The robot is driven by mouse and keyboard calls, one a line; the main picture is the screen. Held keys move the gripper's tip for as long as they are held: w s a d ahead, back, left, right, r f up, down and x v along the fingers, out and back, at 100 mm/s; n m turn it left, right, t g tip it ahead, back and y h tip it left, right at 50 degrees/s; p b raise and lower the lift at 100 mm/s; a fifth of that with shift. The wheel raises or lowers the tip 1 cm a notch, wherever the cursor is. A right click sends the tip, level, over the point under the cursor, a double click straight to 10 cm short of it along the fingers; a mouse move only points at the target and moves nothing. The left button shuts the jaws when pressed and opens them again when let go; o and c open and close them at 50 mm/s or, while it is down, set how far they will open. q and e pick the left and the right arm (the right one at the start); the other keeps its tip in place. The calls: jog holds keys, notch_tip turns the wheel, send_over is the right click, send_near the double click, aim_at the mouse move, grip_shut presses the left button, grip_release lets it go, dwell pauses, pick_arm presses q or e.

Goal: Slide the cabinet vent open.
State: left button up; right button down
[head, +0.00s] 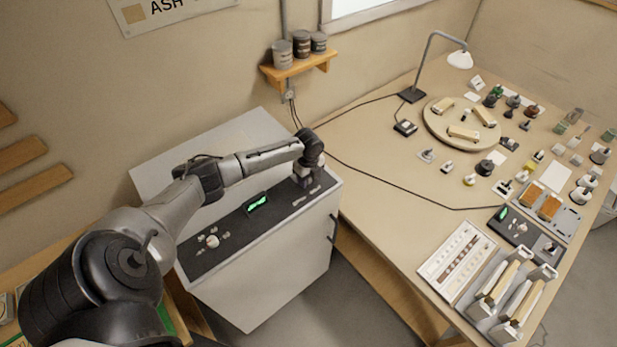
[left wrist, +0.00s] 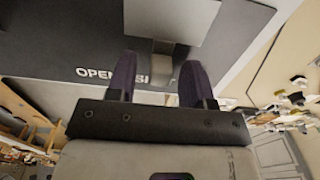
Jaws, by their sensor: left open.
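The white cabinet (head: 275,270) stands left of the bench, with a dark control panel (head: 228,232) along its top front edge. My left gripper (head: 306,183) is over the right end of this panel and hides part of it. In the left wrist view my left gripper (left wrist: 158,82) is open, its two dark fingers pointing at the panel. A light grey plate (left wrist: 170,18) with a narrower metal tab (left wrist: 156,62), apparently the vent slider, lies there. The tab is between the fingers; I cannot tell whether they touch it. "OPEN" lettering (left wrist: 95,72) is left of the tab. My right gripper is out of view.
A green display (head: 257,203) and several small knobs (head: 211,240) sit on the panel. The bench (head: 370,180) on the right carries a lamp (head: 458,60), a round board (head: 435,125) and many small parts. A shelf (head: 298,70) with cans hangs behind the cabinet.

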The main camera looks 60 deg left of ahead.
pick_arm(q)
jog(key=shift+c, duration=0.3)
grip_shut()
dwell(0.3)
